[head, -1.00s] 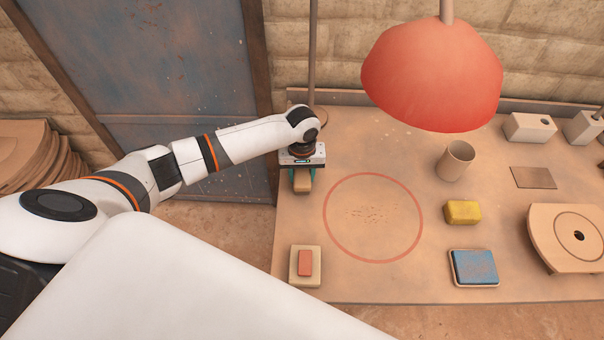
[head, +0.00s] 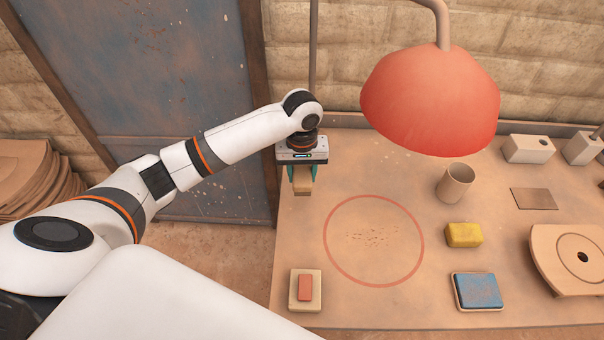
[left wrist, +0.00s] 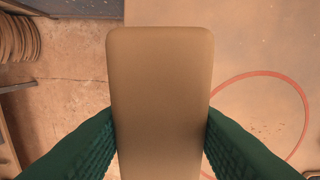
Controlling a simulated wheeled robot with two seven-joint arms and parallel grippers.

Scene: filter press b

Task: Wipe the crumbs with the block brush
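A patch of small brown crumbs (head: 374,237) lies on the table inside a thin red circle (head: 327,262). My left gripper (head: 302,174) is near the table's left edge, up and left of the circle. Its green fingers are shut on a tan block, the block brush (head: 302,187). In the left wrist view the block brush (left wrist: 160,90) fills the middle, with a finger against each side. Its underside is hidden. In that view the circle (left wrist: 256,74) shows to the right. My right gripper is not in view.
A red lamp (head: 430,100) hangs over the table's back. A cream block with a red top (head: 305,289), a yellow sponge (head: 464,235), a blue pad (head: 478,291) and a cup (head: 455,183) stand around the circle. The tabletop between brush and circle is clear.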

